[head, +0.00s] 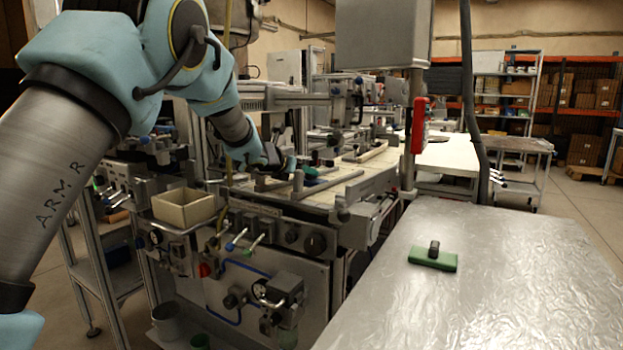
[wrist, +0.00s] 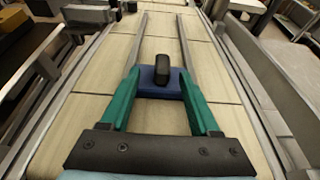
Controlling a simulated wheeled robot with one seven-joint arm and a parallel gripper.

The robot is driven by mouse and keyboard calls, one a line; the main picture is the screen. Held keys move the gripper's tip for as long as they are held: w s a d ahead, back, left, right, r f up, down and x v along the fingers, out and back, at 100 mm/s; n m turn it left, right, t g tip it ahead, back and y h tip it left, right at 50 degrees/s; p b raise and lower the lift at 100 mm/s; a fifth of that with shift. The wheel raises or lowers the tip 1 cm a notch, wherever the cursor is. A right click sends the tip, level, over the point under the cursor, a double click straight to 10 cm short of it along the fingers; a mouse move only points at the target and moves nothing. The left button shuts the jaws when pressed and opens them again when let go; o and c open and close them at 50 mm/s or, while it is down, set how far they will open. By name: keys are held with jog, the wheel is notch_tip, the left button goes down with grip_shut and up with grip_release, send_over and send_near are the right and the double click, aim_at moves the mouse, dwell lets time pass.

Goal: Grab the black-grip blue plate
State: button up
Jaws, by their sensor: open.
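The blue plate (wrist: 160,93) with its upright black grip (wrist: 161,69) lies on the pale conveyor surface in the wrist view. My gripper (wrist: 160,72) is open, with one green finger on each side of the plate and grip. The black grip stands between the fingertips, and I see gaps between it and both fingers. In the head view my gripper (head: 280,162) is low over the machine's pale top; the plate is too small and crowded there to make out surely.
Metal rails (wrist: 188,55) run along the conveyor beyond the plate. In the head view, a green plate with a dark grip (head: 433,259) lies on the silvery table (head: 520,290) at right. A beige bin (head: 184,209) stands at the machine's left.

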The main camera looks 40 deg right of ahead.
jog(key=shift+p+x, duration=1.3)
jog(key=shift+x, duration=1.65)
jog(key=shift+s+r, duration=0.1)
jog(key=shift+s, duration=0.05)
grip_shut()
